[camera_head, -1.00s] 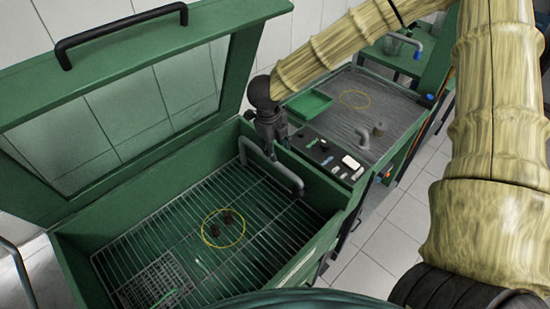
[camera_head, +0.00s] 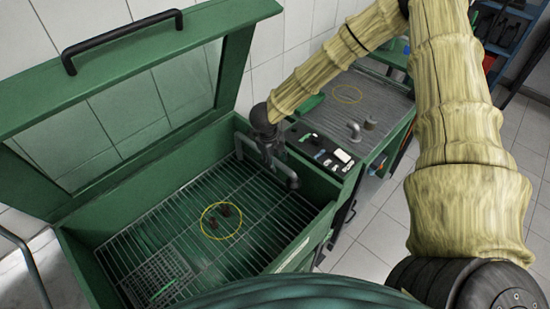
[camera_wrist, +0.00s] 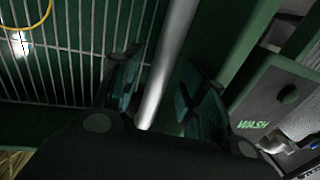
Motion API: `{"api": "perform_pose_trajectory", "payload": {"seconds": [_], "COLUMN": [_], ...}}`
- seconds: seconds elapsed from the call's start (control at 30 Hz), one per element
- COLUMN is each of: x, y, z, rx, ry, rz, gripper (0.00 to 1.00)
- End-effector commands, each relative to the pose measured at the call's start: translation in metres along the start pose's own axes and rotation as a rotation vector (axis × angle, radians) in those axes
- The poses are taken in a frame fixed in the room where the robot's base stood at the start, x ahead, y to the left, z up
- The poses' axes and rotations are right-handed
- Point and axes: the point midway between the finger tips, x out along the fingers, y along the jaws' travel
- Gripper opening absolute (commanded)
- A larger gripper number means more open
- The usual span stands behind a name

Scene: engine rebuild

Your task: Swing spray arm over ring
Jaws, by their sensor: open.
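The spray arm is a grey metal pipe (camera_head: 287,176) at the back right of the open green wash cabinet, bent down at its end. In the wrist view the pipe (camera_wrist: 170,55) runs between my two fingers. My gripper (camera_head: 269,150) is at the pipe; its fingers also show in the wrist view (camera_wrist: 163,85), spread on either side of the pipe. I cannot tell whether either finger touches it. A yellow ring (camera_head: 222,236) lies on the rack, to the left of the pipe, around small dark brown parts. My gripper partly hides the pipe.
The cabinet's glazed lid (camera_head: 140,100) stands raised behind the wire rack (camera_head: 185,215). A mesh basket (camera_head: 156,275) sits at the rack's front left. A panel with small items (camera_head: 325,148) and a bench with a second yellow ring (camera_head: 348,93) lie to the right.

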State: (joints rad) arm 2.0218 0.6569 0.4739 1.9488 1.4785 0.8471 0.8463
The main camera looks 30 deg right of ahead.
Motion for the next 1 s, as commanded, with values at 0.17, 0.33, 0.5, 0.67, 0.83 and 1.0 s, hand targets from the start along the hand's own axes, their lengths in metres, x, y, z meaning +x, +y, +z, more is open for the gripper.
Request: {"api": "perform_pose_trajectory", "payload": {"seconds": [0.17, 0.33, 0.5, 0.67, 0.83, 1.0], "x": [0.003, 0.003, 0.003, 0.002, 0.002, 0.001], "y": [0.000, 0.000, 0.000, 0.000, 0.001, 0.010], "z": [0.000, 0.000, 0.000, 0.000, 0.000, 0.005], "rx": [0.000, 0.000, 0.000, 0.000, 0.001, 0.008], "ry": [0.000, 0.000, 0.000, 0.000, 0.001, 0.003], "rz": [0.000, 0.000, 0.000, 0.000, -0.001, -0.001], "gripper": [0.42, 0.42, 0.15, 0.00, 0.00, 0.00]}}
